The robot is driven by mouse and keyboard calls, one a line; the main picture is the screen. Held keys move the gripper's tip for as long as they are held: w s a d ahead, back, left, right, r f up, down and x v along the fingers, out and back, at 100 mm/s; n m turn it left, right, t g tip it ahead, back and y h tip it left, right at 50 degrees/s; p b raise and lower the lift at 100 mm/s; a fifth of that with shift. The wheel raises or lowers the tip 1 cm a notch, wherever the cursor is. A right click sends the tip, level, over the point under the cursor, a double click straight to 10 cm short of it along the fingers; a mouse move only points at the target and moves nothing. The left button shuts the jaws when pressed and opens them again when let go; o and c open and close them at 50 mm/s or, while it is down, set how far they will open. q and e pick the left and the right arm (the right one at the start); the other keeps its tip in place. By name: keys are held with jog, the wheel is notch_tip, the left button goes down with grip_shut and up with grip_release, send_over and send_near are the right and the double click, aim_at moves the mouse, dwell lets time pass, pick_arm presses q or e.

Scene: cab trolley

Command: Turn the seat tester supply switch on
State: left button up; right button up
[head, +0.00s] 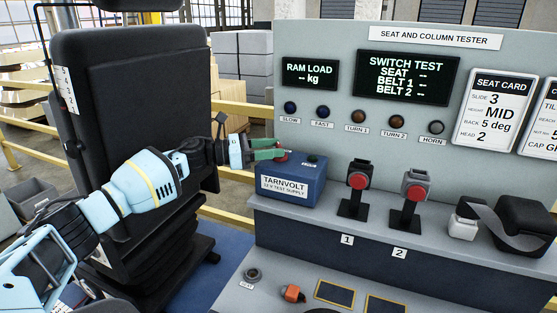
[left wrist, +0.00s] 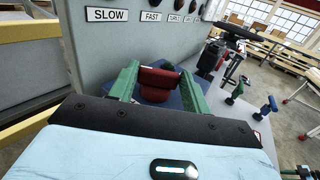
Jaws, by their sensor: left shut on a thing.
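The supply box (head: 291,186) is blue, labelled TARNVOLT 12 V TEST SUPPLY, and stands on the left end of the tester's ledge. Its red switch (head: 282,158) is on top, partly hidden by my left gripper (head: 268,153). The switch's exact position is hard to read.
The tester panel (head: 330,135) rises behind the box; its SWITCH TEST display (head: 407,77) shows dashes. Two buckle stands (head: 357,185) (head: 411,200) are to the right. A black seat (head: 130,100) is close on the left. The front ledge has an orange part (head: 292,293).

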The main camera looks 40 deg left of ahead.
pick_arm(q)
jog(key=m+g+h+b, duration=0.1)
jog(key=b, duration=0.1)
jog(key=m+g+h+b, duration=0.1)
jog(key=g+b, duration=0.1)
jog(key=shift+w+a+f+m+h, duration=0.2)
jog(key=shift+w+m+h, duration=0.1)
jog(key=shift+w+h, duration=0.1)
jog(key=shift+r+m+g+h+b, duration=0.1)
jog(key=shift+m+g+h+b, duration=0.3)
jog(key=shift+g+b, duration=0.35)
jog(key=shift+w+a+r+m+g+h+b, duration=0.1)
jog(key=shift+m+g+h+b, duration=0.3)
jog(key=shift+m+g+b, duration=0.4)
jog(key=shift+r+g+b, duration=0.1)
jog(key=shift+g+b, duration=0.25)
jog(key=shift+b, duration=0.15)
pick_arm(e)
notch_tip(320, 180, down, 8)
jog(key=s, duration=0.1)
jog(key=shift+g, duration=0.4)
jog(key=shift+s+f, duration=0.1)
pick_arm(q)
jog(key=o, duration=1)
